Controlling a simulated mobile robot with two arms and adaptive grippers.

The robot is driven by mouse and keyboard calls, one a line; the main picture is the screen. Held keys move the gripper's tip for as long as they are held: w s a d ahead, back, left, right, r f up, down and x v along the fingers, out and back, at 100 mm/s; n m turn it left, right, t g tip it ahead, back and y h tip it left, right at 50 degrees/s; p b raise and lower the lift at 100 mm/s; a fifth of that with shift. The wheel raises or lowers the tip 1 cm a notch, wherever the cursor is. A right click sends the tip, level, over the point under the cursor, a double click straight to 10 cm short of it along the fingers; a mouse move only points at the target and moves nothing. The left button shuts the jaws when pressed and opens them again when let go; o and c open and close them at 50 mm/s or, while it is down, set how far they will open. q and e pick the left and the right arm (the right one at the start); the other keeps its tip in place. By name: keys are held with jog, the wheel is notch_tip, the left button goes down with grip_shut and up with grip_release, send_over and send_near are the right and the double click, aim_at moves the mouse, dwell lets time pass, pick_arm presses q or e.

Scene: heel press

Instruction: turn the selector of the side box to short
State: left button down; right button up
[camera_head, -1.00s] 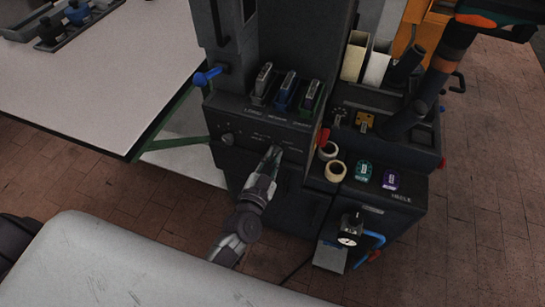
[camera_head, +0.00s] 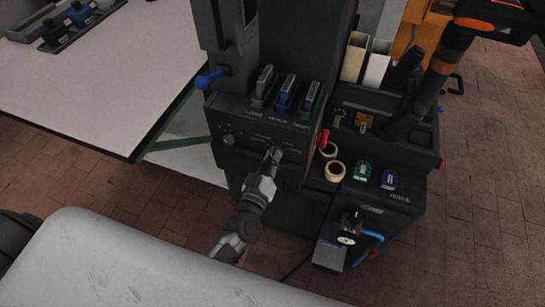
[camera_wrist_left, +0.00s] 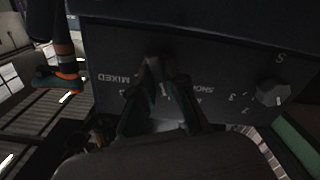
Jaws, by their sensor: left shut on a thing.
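The side box (camera_head: 230,140) is the dark front panel low on the machine, with small white lettering. My left gripper (camera_head: 274,154) reaches up to this panel from below and is shut at its right part. In the left wrist view its two fingers (camera_wrist_left: 158,95) are shut on the selector (camera_wrist_left: 154,58), a dark knob mostly hidden between and behind the fingertips. The word MIXED is readable beside it there, and further lettering is partly covered by a finger. Which mark the selector points to cannot be told. No right gripper is recognisable.
A second round knob (camera_wrist_left: 272,92) with numbers sits on the same panel. Coloured cartridges (camera_head: 285,92) stand above the panel. A pale table (camera_head: 90,85) is at left.

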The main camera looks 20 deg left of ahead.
pick_arm(q)
jog(key=n, duration=0.7)
dwell(0.6)
jog(key=c, duration=1.2)
grip_release()
jog(key=shift+s, duration=0.1)
jog(key=s, duration=1.2)
jog(key=shift+a, duration=0.25)
jog(key=shift+w, duration=0.1)
